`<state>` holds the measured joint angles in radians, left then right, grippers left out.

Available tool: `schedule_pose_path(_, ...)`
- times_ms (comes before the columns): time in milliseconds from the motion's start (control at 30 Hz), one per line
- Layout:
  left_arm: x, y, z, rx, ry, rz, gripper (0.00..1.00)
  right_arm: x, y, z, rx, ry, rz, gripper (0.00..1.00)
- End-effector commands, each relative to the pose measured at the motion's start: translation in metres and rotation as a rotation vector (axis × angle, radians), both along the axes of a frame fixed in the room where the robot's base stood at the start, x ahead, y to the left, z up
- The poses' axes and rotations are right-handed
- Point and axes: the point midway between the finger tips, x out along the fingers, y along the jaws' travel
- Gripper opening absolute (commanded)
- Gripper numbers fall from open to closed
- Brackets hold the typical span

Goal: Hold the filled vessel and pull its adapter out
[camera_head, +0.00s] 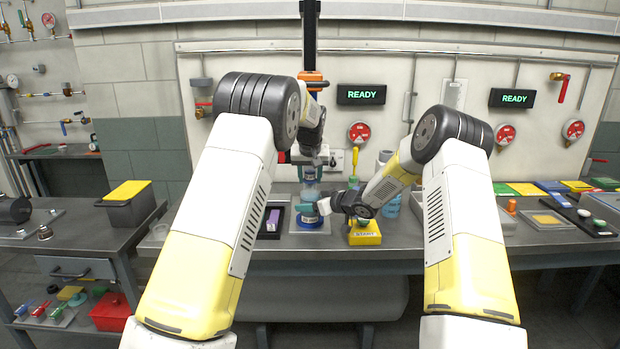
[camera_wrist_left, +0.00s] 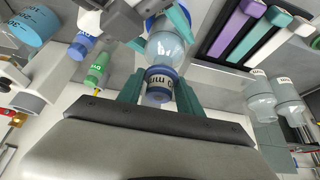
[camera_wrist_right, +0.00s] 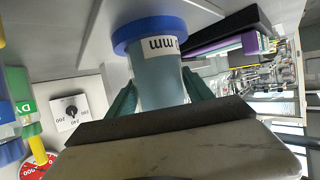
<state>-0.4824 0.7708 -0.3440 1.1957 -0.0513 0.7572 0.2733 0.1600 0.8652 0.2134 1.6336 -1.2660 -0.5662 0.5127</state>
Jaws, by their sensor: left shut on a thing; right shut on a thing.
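The clear vessel (camera_head: 309,207) stands upright on a pale stand at the back of the bench, with a blue ring and white label at its lower part. My right gripper (camera_head: 328,206) is shut on it from the right; the right wrist view shows its bluish body (camera_wrist_right: 160,88) between the teal fingers. The blue-collared adapter (camera_head: 309,174) is above it, and in the left wrist view its labelled end (camera_wrist_left: 160,84) sits between my left gripper's fingers (camera_wrist_left: 160,95). My left gripper is shut on it. A glass bulb (camera_wrist_left: 166,48) shows beyond. The joint is too small to judge.
A yellow labelled box (camera_head: 365,233) stands close right of the vessel. A dark tray with coloured bars (camera_head: 272,221) lies left. A clear bottle (camera_head: 391,204) stands behind right. An orange-and-black post (camera_head: 310,60) rises behind. The bench front (camera_head: 300,246) is mostly clear.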

Motion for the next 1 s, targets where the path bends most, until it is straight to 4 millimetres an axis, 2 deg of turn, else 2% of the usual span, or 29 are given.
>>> schedule_pose_path(1000,0.0,0.0,0.039,-0.001,-0.003,0.0,0.0,0.0,0.0,-0.001,-0.001,0.001,0.0,0.0)
